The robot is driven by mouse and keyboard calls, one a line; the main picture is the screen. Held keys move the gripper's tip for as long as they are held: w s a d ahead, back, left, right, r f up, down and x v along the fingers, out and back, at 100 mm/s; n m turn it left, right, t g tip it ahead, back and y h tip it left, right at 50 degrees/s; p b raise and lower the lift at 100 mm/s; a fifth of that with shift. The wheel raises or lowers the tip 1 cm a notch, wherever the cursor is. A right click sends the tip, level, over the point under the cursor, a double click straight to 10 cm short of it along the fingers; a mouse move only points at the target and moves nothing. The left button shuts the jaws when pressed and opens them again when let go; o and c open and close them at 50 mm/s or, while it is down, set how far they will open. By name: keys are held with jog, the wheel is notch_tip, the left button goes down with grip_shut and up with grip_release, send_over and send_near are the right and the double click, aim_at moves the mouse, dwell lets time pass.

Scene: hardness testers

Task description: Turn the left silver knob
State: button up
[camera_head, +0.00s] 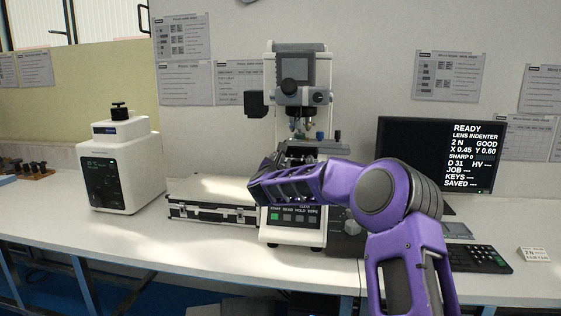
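A silver knob (351,228) shows on the front of a dark box (344,244), right of the tester's base and close beside my purple arm. My arm covers part of that box, so I cannot tell whether another knob sits to its right. The hardness tester (292,66) stands behind my arm and has further round knobs on its upper head. My arm rises from the lower right, bends at a grey joint, and its forearm reaches left across the tester's lower part. My gripper's fingers cannot be made out.
A monitor (470,128) reading READY stands right, with a keyboard (478,258) before it. A black case (213,210) lies left of the tester. A white device (120,165) stands farther left. The white bench (130,245) is clear along its front left.

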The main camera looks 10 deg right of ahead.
jog(key=shift+o, duration=0.7)
jog(key=shift+s, duration=0.1)
jog(key=v, duration=1.7)
jog(key=shift+s, duration=0.1)
